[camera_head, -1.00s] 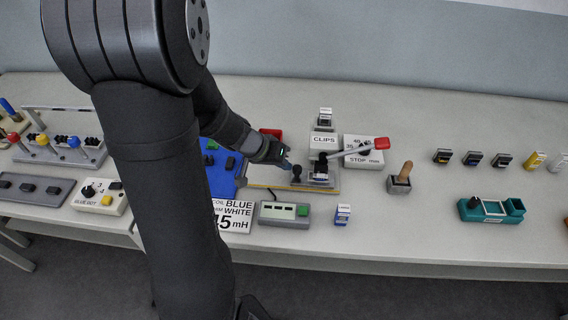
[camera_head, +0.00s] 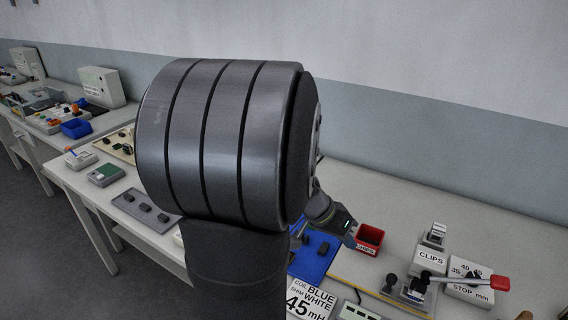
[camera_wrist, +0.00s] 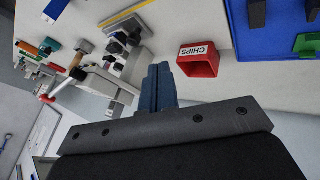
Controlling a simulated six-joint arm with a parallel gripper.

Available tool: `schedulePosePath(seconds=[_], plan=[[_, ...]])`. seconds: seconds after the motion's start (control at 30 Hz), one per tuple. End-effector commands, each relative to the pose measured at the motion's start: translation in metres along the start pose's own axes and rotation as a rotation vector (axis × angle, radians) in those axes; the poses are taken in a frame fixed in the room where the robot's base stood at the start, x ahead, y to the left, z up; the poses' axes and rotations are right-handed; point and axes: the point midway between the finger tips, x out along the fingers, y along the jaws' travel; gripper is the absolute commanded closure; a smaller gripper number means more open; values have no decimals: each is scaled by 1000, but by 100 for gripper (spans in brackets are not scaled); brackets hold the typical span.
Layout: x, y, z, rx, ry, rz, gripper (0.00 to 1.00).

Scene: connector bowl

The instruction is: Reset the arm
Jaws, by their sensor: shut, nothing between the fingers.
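My gripper (camera_wrist: 158,88) is shut and empty in the wrist view, its two dark blue fingers together. It hangs above the bench (camera_wrist: 235,80), beside the red CHIPS bin (camera_wrist: 198,60). In the head view my gripper's wrist shows next to the red bin (camera_head: 369,239), above the blue board (camera_head: 314,262).
A COIL card (camera_head: 310,300) lies in front. Another bench with a small blue bin (camera_head: 76,128) is at far left.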

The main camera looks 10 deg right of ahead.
Motion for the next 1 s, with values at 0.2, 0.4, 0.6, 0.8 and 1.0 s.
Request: schedulePosePath(seconds=[0.2, 0.4, 0.6, 0.8, 1.0], plan=[[1, 0, 0, 0, 0, 0, 100], [20, 1, 1, -1, -4, 3, 100], [56, 0, 1, -1, -4, 3, 100], [91, 1, 1, -1, -4, 3, 100], [110, 18, 1, 4, -3, 2, 100]])
